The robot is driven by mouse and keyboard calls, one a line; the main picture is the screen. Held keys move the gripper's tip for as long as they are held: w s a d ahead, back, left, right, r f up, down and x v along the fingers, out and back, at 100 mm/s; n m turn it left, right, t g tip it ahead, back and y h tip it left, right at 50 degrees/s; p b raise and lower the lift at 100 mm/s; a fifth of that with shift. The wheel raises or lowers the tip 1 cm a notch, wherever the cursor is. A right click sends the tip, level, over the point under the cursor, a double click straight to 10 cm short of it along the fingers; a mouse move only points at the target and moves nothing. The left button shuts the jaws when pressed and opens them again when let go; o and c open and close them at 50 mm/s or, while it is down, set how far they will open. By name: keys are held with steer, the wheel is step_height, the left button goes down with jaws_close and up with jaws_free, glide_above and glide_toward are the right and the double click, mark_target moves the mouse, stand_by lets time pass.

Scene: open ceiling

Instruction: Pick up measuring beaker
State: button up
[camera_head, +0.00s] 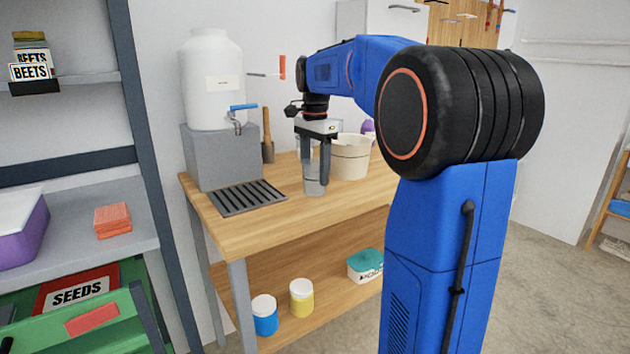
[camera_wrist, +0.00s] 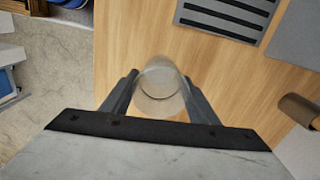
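The measuring beaker (camera_head: 312,186) is a clear vessel standing upright on the wooden table (camera_head: 240,231), right of the dark slatted drain grate. In the wrist view the beaker (camera_wrist: 160,88) shows from above, between the two dark fingers. My gripper (camera_head: 316,176) points straight down over it, with the fingers on either side of the beaker. In the wrist view my gripper (camera_wrist: 160,92) has its fingers apart, with the beaker's wall close to both. Whether the fingers touch the glass is hard to tell.
A white bucket (camera_head: 350,158) stands close to the right of my gripper. The drain grate (camera_head: 248,197), a white water tank (camera_head: 212,85) on a grey block (camera_head: 216,160) and a wooden-handled trowel (camera_head: 267,140) are to the left and behind. The table's front edge is near.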

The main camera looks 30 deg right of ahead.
step_height(320, 180, up, 10)
stand_by(0.8)
